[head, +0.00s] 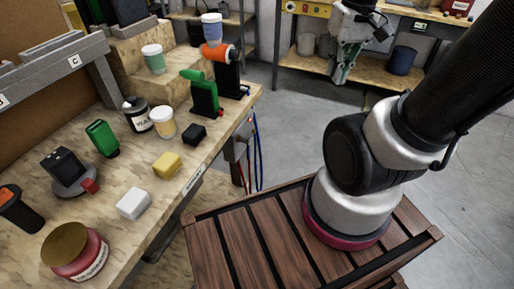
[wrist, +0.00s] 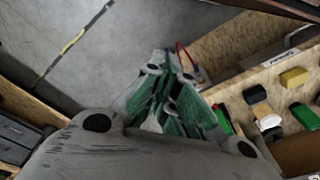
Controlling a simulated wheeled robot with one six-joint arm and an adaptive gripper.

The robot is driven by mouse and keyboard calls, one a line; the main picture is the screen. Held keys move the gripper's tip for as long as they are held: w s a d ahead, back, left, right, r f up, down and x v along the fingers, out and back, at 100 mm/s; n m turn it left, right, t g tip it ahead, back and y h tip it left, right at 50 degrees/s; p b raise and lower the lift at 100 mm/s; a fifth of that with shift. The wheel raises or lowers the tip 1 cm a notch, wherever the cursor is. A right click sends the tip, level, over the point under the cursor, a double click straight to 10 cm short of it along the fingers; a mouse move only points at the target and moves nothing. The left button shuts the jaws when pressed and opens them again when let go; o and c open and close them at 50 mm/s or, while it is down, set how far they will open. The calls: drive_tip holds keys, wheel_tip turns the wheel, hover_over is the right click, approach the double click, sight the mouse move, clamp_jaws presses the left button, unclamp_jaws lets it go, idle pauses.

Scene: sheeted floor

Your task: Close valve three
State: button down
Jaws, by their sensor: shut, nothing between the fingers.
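No valve marked three can be made out in either view. A grey box (head: 239,141) with red and blue cables or hoses hangs at the workbench's right end; I cannot tell whether it bears a valve. My gripper (head: 340,76) points down over the floor at the upper right of the head view, well apart from the workbench. In the wrist view my gripper (wrist: 172,66) shows green-grey fingers drawn together, with nothing held.
The wooden workbench (head: 195,187) at the left bears cups, a yellow block (head: 167,164), a white block (head: 133,204), a red jar (head: 75,257) and stands with green and orange tools. Shelves (head: 330,68) stand at the back. Grey floor (head: 290,135) between is clear.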

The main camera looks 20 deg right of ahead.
drive_tip(key=w+a+f+n+g+y, duration=0.1)
drive_tip(key=w+f+y, duration=0.1)
drive_tip(key=w+f, duration=0.35)
drive_tip(key=w+f+g+y, duration=0.2)
drive_tip(key=f, duration=0.7)
drive_tip(key=w+a+f+n+g+y, duration=0.1)
drive_tip(key=w+f+y, duration=0.15)
drive_tip(key=f, duration=0.55)
drive_tip(key=w+a+f+n+t, duration=0.2)
drive_tip(key=w+f+n, duration=0.3)
drive_tip(key=w+n, duration=0.4)
drive_tip(key=s+a+f, duration=0.4)
drive_tip(key=a+f, duration=0.3)
drive_tip(key=a, duration=0.2)
drive_tip(key=shift+n+y, duration=0.3)
drive_tip(key=shift+y, duration=0.15)
